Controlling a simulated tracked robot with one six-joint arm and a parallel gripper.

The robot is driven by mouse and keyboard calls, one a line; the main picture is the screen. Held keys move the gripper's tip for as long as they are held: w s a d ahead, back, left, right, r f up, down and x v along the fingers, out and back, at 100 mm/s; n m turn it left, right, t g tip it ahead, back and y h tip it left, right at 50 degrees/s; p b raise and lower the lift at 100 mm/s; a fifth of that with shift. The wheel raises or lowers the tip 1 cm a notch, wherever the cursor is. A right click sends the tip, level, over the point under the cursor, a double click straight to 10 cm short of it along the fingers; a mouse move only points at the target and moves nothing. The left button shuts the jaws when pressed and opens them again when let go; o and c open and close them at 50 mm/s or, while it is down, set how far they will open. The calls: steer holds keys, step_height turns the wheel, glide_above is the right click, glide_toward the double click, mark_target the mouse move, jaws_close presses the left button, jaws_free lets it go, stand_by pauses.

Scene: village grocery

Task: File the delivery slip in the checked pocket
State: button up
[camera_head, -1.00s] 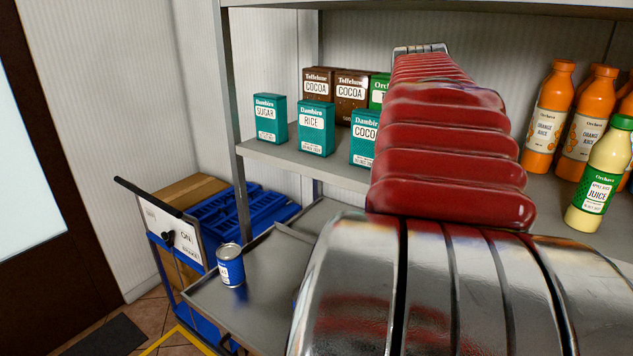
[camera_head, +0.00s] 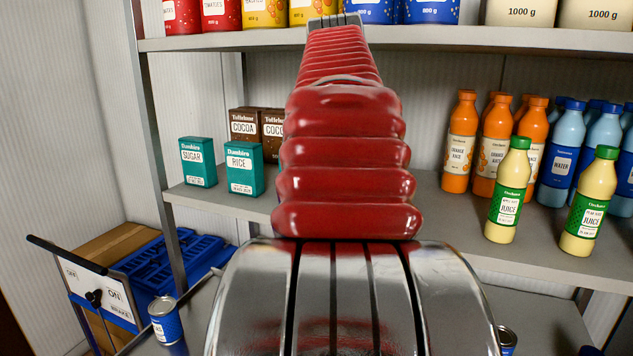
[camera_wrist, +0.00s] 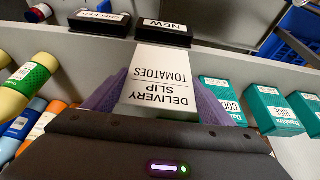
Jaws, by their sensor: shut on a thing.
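In the wrist view a white delivery slip (camera_wrist: 160,80), printed "DELIVERY SLIP TOMATOES", shows upside down. My gripper (camera_wrist: 157,98) is shut on it, with a purple finger on either side. Just beyond the slip's far end are two black holders on a grey surface. The one labelled "CHECKED" (camera_wrist: 100,21) is on the left and the one labelled "NEW" (camera_wrist: 163,31) is on the right, nearest the slip. I cannot tell whether the slip touches the "NEW" holder. In the head view my arm hides the gripper, slip and holders.
Teal boxes (camera_head: 198,161) and juice bottles (camera_head: 508,190) stand on the middle shelf (camera_head: 275,205), left and right of my arm. A blue can (camera_head: 165,322) stands low left, near a blue crate (camera_head: 177,270).

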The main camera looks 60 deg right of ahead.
steer(key=shift+r, duration=0.15)
stand_by(0.4)
steer(key=shift+r, duration=3.6)
